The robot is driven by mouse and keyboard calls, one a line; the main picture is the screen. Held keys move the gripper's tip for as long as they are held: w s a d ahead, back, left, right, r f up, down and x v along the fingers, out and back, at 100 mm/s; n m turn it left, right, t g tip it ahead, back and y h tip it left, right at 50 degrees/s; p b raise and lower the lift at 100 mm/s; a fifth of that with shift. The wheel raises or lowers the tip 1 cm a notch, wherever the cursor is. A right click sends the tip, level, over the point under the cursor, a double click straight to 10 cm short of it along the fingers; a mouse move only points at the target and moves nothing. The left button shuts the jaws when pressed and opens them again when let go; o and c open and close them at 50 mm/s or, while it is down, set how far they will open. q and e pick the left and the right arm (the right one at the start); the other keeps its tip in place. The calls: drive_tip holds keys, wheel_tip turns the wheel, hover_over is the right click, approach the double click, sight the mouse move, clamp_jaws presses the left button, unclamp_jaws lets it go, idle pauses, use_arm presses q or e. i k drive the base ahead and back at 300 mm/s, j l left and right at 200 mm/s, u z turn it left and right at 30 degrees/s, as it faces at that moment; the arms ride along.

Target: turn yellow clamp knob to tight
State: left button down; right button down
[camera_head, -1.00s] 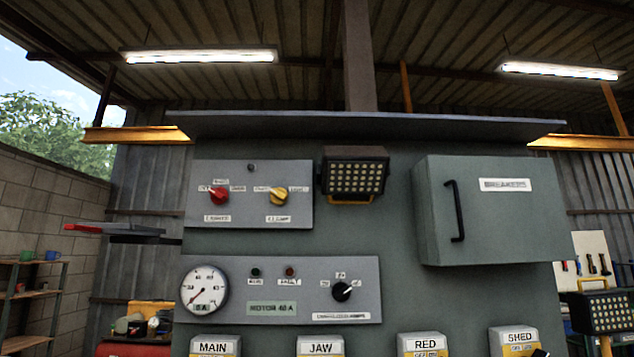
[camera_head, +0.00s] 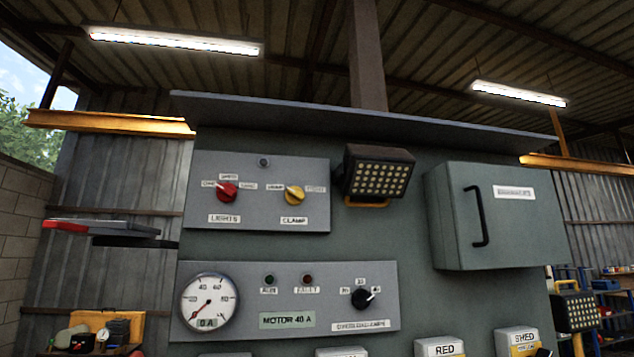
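The yellow clamp knob (camera_head: 294,195) sits on the right half of the upper grey switch panel (camera_head: 258,215), above a label reading CLAMP. Small labels flank it on both sides, but their words are too blurred to read. I cannot tell for sure which label the knob points at. Neither of my grippers is in view, and nothing touches the knob.
A red LIGHTS knob (camera_head: 227,191) is left of the yellow knob. A lamp (camera_head: 377,173) and a breaker box (camera_head: 500,215) stand out to the right. A lower panel holds a gauge (camera_head: 209,302) and black selector (camera_head: 362,298). A flat red-tipped object (camera_head: 105,229) is at left.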

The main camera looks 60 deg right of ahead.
sight(295, 195)
drive_tip(key=i+j+u, duration=0.2)
drive_tip(key=u, duration=0.15)
drive_tip(key=i+j+u, duration=0.1)
drive_tip(key=i+u, duration=0.3)
drive_tip(key=i+j+z, duration=0.1)
drive_tip(key=i, duration=0.25)
drive_tip(key=i+j+z, duration=0.1)
drive_tip(key=i, duration=0.25)
drive_tip(key=i+z, duration=0.65)
drive_tip(key=z, duration=0.2)
drive_tip(key=i+z, duration=0.6)
drive_tip(key=z, duration=0.2)
drive_tip(key=i+z, duration=0.25)
drive_tip(key=z, duration=0.15)
drive_tip(key=i+j+z, duration=0.1)
drive_tip(key=z, duration=0.3)
drive_tip(key=i+z, duration=0.15)
drive_tip(key=z, duration=0.25)
drive_tip(key=i+z, duration=0.15)
drive_tip(key=z, duration=0.25)
drive_tip(key=i+j+z, duration=0.15)
drive_tip(key=z, duration=0.25)
drive_tip(key=i+j+z, duration=0.1)
drive_tip(key=z, duration=0.35)
drive_tip(key=i+j+z, duration=0.1)
drive_tip(key=z, duration=0.3)
drive_tip(key=i+j+z, duration=0.1)
drive_tip(key=z, duration=0.25)
drive_tip(key=i+j, duration=0.05)
drive_tip(key=i, duration=0.05)
